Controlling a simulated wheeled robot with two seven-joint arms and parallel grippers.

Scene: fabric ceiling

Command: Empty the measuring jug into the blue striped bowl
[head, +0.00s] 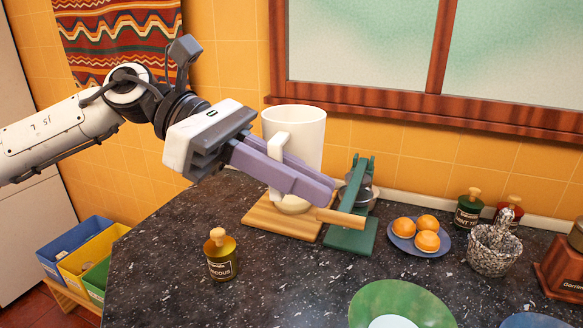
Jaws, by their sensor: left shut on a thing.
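The white measuring jug (308,128) stands upright above a wooden board at the back of the dark counter. My left gripper (312,183) reaches in from the left and is shut on the jug's handle (277,146). Its purple fingers hide the jug's lower front, so I cannot tell whether the jug touches the board. The jug's contents are not visible. No blue stripes show clearly; a blue rim (535,321) is cut off at the bottom right, and I cannot tell if it is the bowl. My right gripper is not in view.
The wooden board (262,219) and a green press-like stand (350,238) are close by the fingers. A dark bottle (222,258) stands front left. A plate of oranges (403,229), a speckled mortar (493,254) and a green plate (425,298) are rightward.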

